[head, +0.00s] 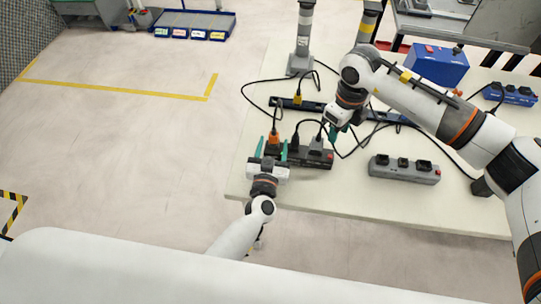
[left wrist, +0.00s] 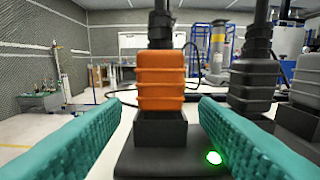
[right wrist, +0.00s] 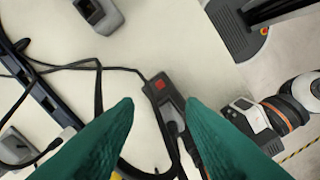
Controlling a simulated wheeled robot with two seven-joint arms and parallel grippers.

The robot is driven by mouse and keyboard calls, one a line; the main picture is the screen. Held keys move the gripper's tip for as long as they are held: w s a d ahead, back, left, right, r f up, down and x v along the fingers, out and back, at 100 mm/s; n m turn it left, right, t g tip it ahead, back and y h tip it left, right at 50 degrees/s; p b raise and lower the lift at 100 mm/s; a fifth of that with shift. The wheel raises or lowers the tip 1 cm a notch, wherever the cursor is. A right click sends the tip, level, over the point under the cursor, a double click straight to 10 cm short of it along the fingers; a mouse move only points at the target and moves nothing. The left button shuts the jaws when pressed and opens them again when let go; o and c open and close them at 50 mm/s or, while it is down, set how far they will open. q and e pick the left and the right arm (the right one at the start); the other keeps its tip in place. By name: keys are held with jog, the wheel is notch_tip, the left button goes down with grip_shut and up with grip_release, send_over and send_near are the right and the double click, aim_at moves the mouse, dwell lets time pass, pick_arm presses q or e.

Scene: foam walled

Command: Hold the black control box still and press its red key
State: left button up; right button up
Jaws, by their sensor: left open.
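The black control box (head: 318,162) lies near the table's front left. An orange plug (left wrist: 160,80), a black plug (left wrist: 252,82) and a grey plug (head: 317,143) stand in it. Its red key (right wrist: 160,86) is at its right end in the head view. A green light (left wrist: 214,157) glows on the box in the left wrist view. My left gripper (head: 271,148) is open at the box's left end, its fingers on either side of the orange plug, with gaps. My right gripper (right wrist: 159,104) is open and empty above the table near the key end; the key shows between its fingertips.
A grey socket strip (head: 404,171) lies to the right. A blue box (head: 437,66) and a blue strip (head: 510,95) stand further back. Black cables loop behind the control box and a dark rail (head: 297,104). The table's front edge is close.

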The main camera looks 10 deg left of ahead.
pick_arm(q)
jog(key=shift+w, duration=0.2)
jog(key=shift+c, duration=0.2)
grip_shut()
pick_arm(e)
grip_shut()
dwell(1.4)
